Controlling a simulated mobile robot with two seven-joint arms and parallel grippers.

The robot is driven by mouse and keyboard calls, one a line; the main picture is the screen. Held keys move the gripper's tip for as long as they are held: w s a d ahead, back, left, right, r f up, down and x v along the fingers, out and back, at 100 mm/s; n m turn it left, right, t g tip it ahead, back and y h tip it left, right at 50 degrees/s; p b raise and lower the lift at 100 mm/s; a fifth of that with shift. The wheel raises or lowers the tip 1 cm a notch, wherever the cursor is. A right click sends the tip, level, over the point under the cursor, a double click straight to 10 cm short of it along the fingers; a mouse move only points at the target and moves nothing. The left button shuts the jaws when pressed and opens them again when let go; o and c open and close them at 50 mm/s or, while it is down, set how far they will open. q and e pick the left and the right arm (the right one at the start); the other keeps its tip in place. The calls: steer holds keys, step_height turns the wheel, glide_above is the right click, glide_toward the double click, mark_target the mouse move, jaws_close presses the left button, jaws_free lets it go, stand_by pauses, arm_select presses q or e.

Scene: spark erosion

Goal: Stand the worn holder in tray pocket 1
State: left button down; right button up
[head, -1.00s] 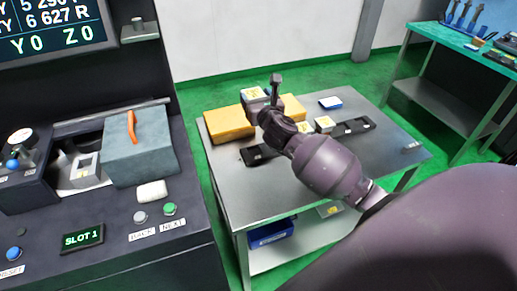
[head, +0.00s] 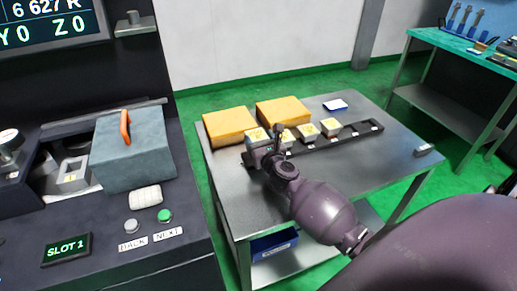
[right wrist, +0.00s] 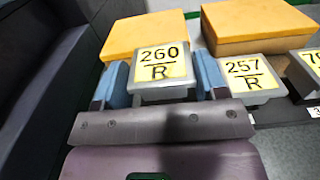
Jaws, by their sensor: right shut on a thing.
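My right gripper (head: 266,150) is shut on a grey block-shaped holder (head: 257,136) with a yellow top label. In the right wrist view this holder (right wrist: 161,66) reads 260 R and sits between the two blue finger pads. It is at the left end of the long black tray (head: 352,135), level with the other holders. The gripper hides its underside, so I cannot tell whether it touches the pocket floor. A second holder (right wrist: 248,78), reading 257 R, stands just right of it, apart from the right finger. My left gripper is not in view.
More labelled holders (head: 307,132) stand along the tray, and its right end is empty. Two orange-yellow boxes (head: 229,125) (head: 283,111) lie behind it. The steel table (head: 370,165) is clear at front right.

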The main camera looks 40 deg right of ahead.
step_height(320, 180, down, 3)
steer(key=shift+f+b, duration=0.15)
steer(key=shift+b, duration=0.5)
steer(key=shift+r, duration=0.2)
steer(key=shift+f, duration=0.15)
steer(key=o, duration=1.1)
steer(key=p+v, duration=0.1)
steer(key=v, duration=1.1)
